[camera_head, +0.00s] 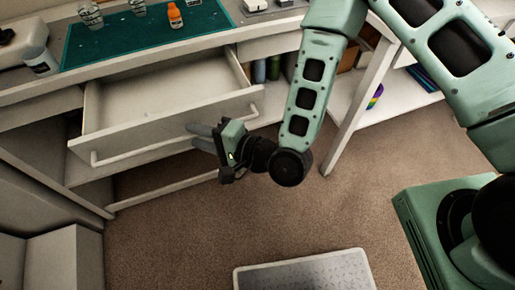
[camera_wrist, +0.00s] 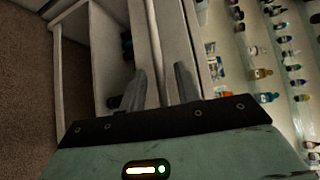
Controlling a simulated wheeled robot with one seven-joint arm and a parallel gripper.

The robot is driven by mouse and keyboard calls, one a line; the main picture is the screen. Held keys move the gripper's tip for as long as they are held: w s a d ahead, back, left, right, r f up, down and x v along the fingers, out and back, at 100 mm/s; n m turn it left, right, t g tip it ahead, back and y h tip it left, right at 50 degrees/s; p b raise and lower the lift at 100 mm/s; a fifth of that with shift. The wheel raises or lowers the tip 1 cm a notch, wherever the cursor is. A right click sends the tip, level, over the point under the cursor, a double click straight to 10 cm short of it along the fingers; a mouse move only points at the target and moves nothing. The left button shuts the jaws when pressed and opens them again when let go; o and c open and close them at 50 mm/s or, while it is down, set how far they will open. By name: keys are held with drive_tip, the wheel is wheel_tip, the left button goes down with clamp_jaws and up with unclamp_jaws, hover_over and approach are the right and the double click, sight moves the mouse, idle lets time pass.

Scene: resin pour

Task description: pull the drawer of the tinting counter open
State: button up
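The white tinting counter (camera_head: 190,44) has a drawer (camera_head: 150,85) that stands well out from its front in the head view. The drawer's inside looks empty. A pale bar handle (camera_head: 130,154) runs along its front panel. My gripper (camera_head: 203,137) is at the drawer front, right of its middle, with its fingers pointing at the panel by the handle. In the wrist view my gripper (camera_wrist: 160,88) shows its two fingers apart, with a pale strip of the drawer front or handle between them. Contact with the handle cannot be told.
A teal mat (camera_head: 150,32) on the counter bears glasses and an orange bottle (camera_head: 174,15). Open shelving (camera_head: 400,105) stands to the right and a grey-topped platform (camera_head: 305,272) lies on the floor. The carpet (camera_head: 170,225) before the drawer is clear.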

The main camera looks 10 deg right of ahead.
drive_tip(key=p+v, duration=0.8)
drive_tip(key=v, duration=0.7)
drive_tip(key=shift+s+d, duration=0.1)
drive_tip(key=shift+d, duration=0.05)
